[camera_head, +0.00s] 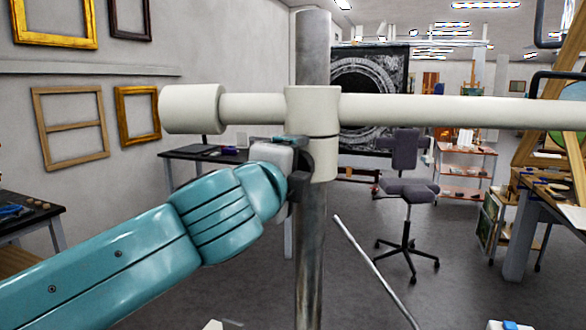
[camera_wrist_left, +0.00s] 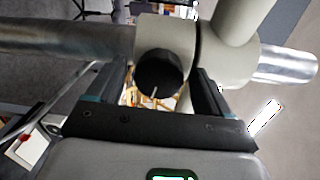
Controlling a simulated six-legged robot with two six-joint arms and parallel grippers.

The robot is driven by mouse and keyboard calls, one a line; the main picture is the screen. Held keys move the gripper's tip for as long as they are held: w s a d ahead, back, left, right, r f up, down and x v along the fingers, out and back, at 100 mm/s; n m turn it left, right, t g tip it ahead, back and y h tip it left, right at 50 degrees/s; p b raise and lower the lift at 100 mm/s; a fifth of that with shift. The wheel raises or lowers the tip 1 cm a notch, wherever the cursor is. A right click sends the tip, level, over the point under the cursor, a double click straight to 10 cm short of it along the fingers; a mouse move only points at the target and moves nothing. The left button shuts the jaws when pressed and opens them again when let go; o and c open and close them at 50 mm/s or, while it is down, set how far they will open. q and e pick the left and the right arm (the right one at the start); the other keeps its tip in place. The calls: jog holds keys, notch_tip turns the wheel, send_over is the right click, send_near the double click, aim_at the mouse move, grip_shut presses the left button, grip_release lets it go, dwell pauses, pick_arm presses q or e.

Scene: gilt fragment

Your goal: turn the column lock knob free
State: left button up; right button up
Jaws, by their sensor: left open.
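The column lock knob (camera_wrist_left: 160,72) is a dark round knob on the pale clamp collar (camera_wrist_left: 222,62), seen face-on in the left wrist view. The collar (camera_head: 312,104) sits around the upright metal column (camera_head: 311,245) in the head view. My left gripper (camera_head: 297,166) is at the collar's lower left side and hides most or all of the knob there. In the left wrist view its two dark fingers (camera_wrist_left: 160,88) stand apart, one toward each side of the knob, with gaps showing. Whether either finger touches it I cannot tell.
A long pale boom (camera_head: 450,110) crosses the column through the collar, with a thick end (camera_head: 190,109) at left. A thin metal rod (camera_head: 375,270) slants at lower right. An office chair (camera_head: 405,190) and a workbench (camera_head: 550,205) stand beyond.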

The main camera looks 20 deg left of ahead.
pick_arm(q)
jog(key=s+b, duration=0.2)
jog(key=s, duration=1.4)
jog(key=shift+a+r+b, duration=0.15)
jog(key=shift+r+b, duration=0.15)
jog(key=shift+r, duration=0.05)
jog(key=shift+s, duration=0.1)
